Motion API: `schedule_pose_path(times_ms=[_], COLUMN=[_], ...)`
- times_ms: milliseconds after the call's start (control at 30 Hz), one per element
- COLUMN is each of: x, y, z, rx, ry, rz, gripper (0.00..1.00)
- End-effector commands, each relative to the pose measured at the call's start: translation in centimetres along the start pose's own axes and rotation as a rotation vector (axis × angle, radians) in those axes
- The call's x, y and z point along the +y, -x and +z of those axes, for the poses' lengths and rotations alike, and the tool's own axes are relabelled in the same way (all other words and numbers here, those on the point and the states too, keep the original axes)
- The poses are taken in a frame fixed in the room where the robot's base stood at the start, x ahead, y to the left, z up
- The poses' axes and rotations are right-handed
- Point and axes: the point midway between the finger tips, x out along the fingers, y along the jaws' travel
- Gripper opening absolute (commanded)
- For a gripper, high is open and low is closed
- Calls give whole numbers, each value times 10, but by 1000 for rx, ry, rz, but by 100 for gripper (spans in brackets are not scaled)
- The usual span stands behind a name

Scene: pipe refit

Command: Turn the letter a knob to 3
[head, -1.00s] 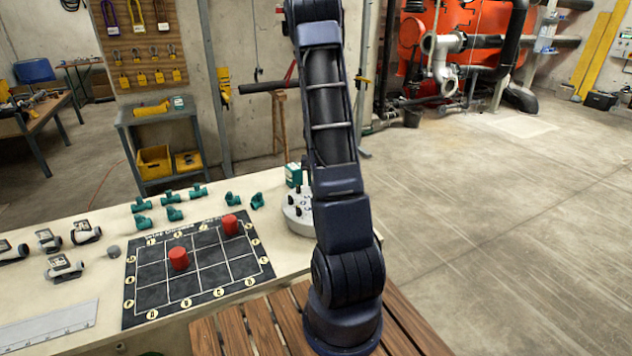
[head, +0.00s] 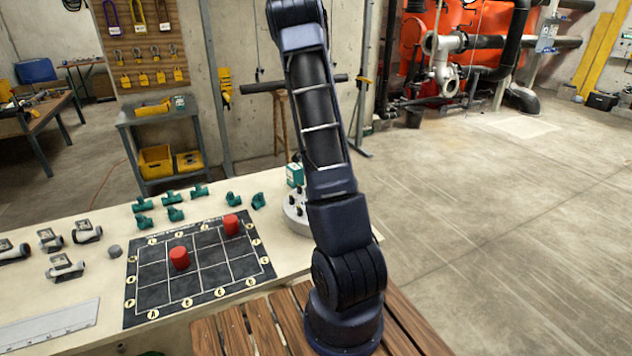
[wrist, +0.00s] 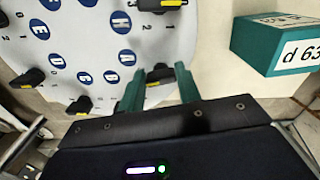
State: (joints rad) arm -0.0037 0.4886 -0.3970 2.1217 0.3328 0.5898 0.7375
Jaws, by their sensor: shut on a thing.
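A pale round board (wrist: 75,45) with several black knobs and blue letter discs fills the left of the wrist view. In the head view the board (head: 294,212) is partly behind my arm. My gripper (wrist: 158,82) has its two green fingers either side of a black knob (wrist: 160,72) and is shut on it. The fingers partly cover this knob. A blue disc (wrist: 127,57) lies beside it, but I cannot read its letter surely, so I cannot tell whether this is knob a. Its pointer setting is also unclear.
A green and white box (wrist: 280,45) marked "d 63" stands right of the board, close to my gripper. Other knobs (wrist: 78,105) surround the held one. On the bench, green pipe fittings (head: 175,214) and a black grid mat (head: 150,298) with red cylinders (head: 179,257) lie left.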

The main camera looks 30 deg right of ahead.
Motion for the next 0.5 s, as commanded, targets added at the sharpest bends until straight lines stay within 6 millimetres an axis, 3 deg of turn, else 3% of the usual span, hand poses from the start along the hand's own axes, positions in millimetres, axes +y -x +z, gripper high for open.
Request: schedule_pose_path(times_ms=[500], x=[-1], y=[1], z=[-1], rx=[2], ry=[-127], rz=[-2], gripper=[11])
